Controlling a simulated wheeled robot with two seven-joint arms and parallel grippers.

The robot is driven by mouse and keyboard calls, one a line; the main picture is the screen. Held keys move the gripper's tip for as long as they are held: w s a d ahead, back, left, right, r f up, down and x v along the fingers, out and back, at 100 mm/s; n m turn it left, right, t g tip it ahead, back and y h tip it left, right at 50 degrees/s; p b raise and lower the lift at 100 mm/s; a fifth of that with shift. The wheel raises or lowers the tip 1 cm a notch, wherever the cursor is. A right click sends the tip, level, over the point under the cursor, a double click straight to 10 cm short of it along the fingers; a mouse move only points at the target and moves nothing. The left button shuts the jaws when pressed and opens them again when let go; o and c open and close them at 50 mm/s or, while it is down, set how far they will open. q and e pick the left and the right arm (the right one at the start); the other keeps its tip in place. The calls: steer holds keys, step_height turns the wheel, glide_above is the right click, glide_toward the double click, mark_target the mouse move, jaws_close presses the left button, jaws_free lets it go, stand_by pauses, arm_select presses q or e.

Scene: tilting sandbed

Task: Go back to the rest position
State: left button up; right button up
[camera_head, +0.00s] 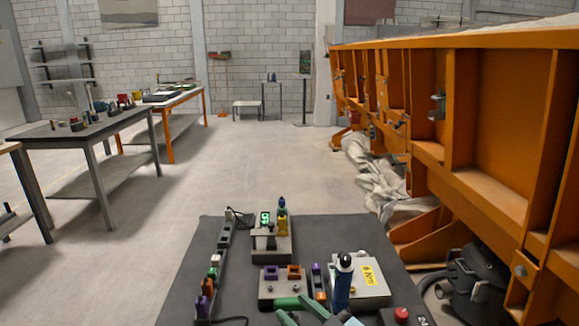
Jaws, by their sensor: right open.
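My right gripper (282,310) shows only in part at the bottom edge of the head view, with green and grey pieces over the near part of the dark work table (190,265). It is open, and I see nothing held between its fingers. The rest of that arm is mostly cut off by the frame edge. My left gripper is not in view.
Close by the right gripper stand a blue bottle-like tool (342,285), a pale box with a yellow label (375,292) and a red button (401,314). A large orange sandbed frame (490,195) fills the right. Open floor (180,190) lies left, beside other tables (95,128).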

steer(key=s+d+f+m+g+h, duration=0.45)
steer(key=s+d+f+h, duration=0.5)
steer(key=d, duration=0.25)
steer(key=s+d+f+m+g+h, duration=0.1)
steer(key=s+d+f+g, duration=0.2)
steer(key=s, duration=0.4)
steer(key=s+d+m+g+h, duration=0.1)
steer(key=s+d+g+h, duration=0.15)
steer(key=s+d, duration=0.4)
steer(key=s+f+g, duration=0.1)
steer(key=s+f, duration=0.1)
steer(key=f, duration=1.1)
steer(key=s+f+g, duration=0.1)
steer(key=s+f, duration=0.1)
steer(key=f, duration=1.2)
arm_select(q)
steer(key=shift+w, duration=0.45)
arm_select(e)
steer(key=s+d+f, duration=0.3)
steer(key=s+f, duration=0.3)
steer(key=s, duration=0.2)
steer(key=s+d+f+n+g, duration=0.1)
steer(key=s+d+f, duration=0.2)
steer(key=s+f, duration=0.4)
steer(key=shift+s, duration=0.4)
